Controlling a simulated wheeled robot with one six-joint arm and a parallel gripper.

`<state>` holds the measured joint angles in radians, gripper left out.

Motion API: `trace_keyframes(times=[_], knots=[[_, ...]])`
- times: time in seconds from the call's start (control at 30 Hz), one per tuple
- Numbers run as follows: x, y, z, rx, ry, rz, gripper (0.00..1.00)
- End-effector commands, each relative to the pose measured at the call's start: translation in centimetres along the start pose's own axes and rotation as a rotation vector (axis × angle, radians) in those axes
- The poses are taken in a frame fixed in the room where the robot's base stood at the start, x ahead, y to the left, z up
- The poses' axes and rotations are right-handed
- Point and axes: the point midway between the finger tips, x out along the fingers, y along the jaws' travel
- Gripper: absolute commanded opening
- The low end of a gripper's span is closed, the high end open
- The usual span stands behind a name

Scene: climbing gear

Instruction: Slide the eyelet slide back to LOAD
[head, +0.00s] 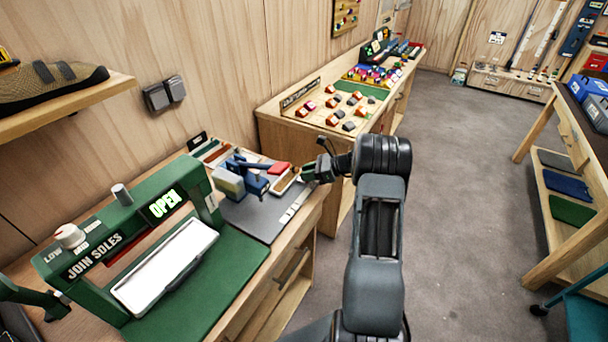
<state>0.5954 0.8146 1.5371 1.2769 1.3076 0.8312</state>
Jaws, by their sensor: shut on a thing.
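The eyelet slide (285,183), a narrow pale tray with a brown inside, lies at the right side of the blue eyelet press (255,182) on a grey mat. My gripper (305,174) reaches in from the right and is shut on the slide's near right end; its fingers hide the part they hold. The press has a red-tipped lever (279,168) and a beige block (228,183) on its left. A pale label strip (288,214) lies on the mat; its lettering is too small to read, so I cannot tell which mark the slide is at.
A green sole press (110,240) with a lit OPEN display stands at the front left on a green mat (225,290). A wooden bench (290,125) with climbing holds stands behind. A shelf with a shoe (50,85) is at upper left.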

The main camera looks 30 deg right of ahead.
Motion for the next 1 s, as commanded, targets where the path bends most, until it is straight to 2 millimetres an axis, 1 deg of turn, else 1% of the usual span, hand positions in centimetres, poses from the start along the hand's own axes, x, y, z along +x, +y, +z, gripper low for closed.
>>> trace_keyframes(times=[0.3,0.33,0.57,0.83,0.93,1.0], knots=[[-0.3,-0.4,0.0,-0.003,0.002,-0.014,0.0],[-0.4,-0.4,0.0,-0.003,0.002,-0.015,0.27],[-0.3,-0.3,0.0,-0.003,0.002,-0.011,0.49],[-0.3,-0.2,0.0,-0.003,0.001,-0.007,0.5],[-1.0,-0.3,0.0,-0.004,0.001,-0.01,0.5],[-2.0,-0.3,0.0,-0.004,0.001,-0.01,0.5]])
